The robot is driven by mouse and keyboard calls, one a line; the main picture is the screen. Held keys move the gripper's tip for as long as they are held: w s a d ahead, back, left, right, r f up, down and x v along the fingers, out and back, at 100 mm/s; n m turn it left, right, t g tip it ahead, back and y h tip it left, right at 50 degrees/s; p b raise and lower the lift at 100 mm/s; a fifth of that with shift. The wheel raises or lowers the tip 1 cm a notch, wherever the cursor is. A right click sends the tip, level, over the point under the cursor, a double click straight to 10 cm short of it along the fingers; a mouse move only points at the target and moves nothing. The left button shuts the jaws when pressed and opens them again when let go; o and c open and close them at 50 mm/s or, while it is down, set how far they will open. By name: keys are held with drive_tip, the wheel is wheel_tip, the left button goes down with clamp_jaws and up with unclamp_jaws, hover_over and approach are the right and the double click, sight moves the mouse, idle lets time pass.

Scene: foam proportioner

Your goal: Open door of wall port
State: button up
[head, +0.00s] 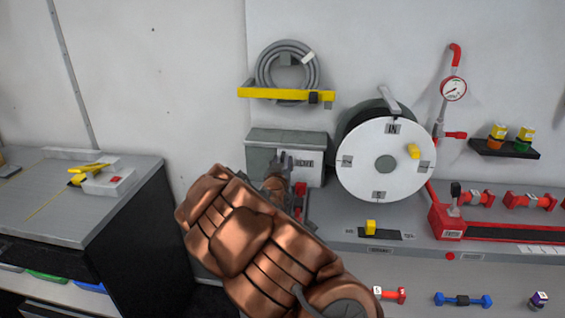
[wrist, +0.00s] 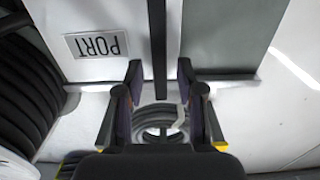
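The wall port (head: 262,160) is a grey box on the wall, partly hidden behind my gripper in the head view. In the wrist view its light front (wrist: 115,15) bears an upside-down PORT label (wrist: 97,44). A darker grey panel (wrist: 222,35) lies to the right. A dark upright bar (wrist: 158,50) runs between these two areas; whether it is a handle or an edge is unclear. My gripper (wrist: 160,95), also in the head view (head: 287,160), is open. Its fingers stand either side of the bar's end, with visible gaps. The door looks closed.
A hose reel (head: 385,185) stands close to the right of the port. A coiled grey hose (head: 287,68) hangs above, by a yellow shelf (head: 285,95). A bench (head: 80,200) is at left. A grey ledge (head: 400,218) with red fittings lies to the lower right.

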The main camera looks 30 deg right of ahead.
clamp_jaws()
idle(0.7)
